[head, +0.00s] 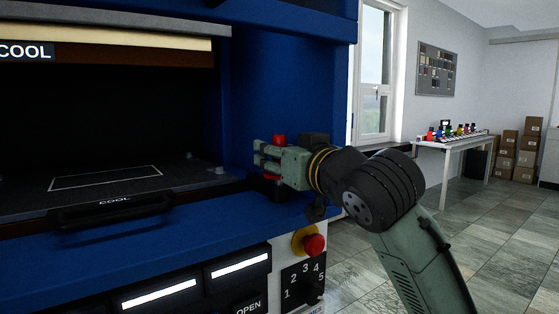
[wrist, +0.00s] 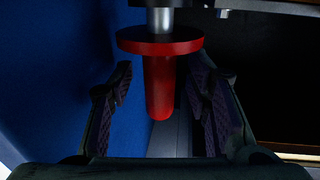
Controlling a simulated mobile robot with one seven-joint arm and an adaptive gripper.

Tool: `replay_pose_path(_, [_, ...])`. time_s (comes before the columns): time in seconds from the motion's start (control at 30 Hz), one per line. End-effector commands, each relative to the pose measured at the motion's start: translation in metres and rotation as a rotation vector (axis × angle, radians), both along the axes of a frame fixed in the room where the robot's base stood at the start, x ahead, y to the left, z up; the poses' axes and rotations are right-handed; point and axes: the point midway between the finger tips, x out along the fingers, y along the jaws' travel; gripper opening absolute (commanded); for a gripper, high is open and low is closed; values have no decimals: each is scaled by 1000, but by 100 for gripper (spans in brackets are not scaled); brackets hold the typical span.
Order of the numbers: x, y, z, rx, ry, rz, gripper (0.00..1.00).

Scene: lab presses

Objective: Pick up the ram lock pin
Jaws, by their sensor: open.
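The ram lock pin is red with a round flange and a grey metal shaft. In the wrist view the pin (wrist: 160,85) stands between the two fingers of my gripper (wrist: 162,98), with clear gaps on both sides. Its flange lies toward the top of that picture, with the metal shaft running into a dark part. In the head view the pin's red end (head: 278,139) shows above my gripper (head: 260,155) at the blue press's right side. More red shows just below the fingers. The fingers hide its middle. My gripper is open and around the pin, not closed on it.
The blue press (head: 290,90) has a dark chamber left of my gripper, with a black handle (head: 115,209) marked COOL. Below are a red stop button (head: 314,244) and a numbered dial (head: 311,289). A white table (head: 455,145) stands far right; floor between is clear.

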Motion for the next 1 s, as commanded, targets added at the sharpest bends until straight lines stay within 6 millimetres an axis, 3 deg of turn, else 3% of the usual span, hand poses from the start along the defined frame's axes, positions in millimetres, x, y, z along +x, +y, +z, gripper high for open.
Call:
replay_pose_path(0.23, [1, 0, -1, 0, 0, 0, 43])
replay_pose_path(0.87, [1, 0, 0, 0, 0, 0, 1])
replay_pose_path(1.0, [1, 0, 0, 0, 0, 0, 0])
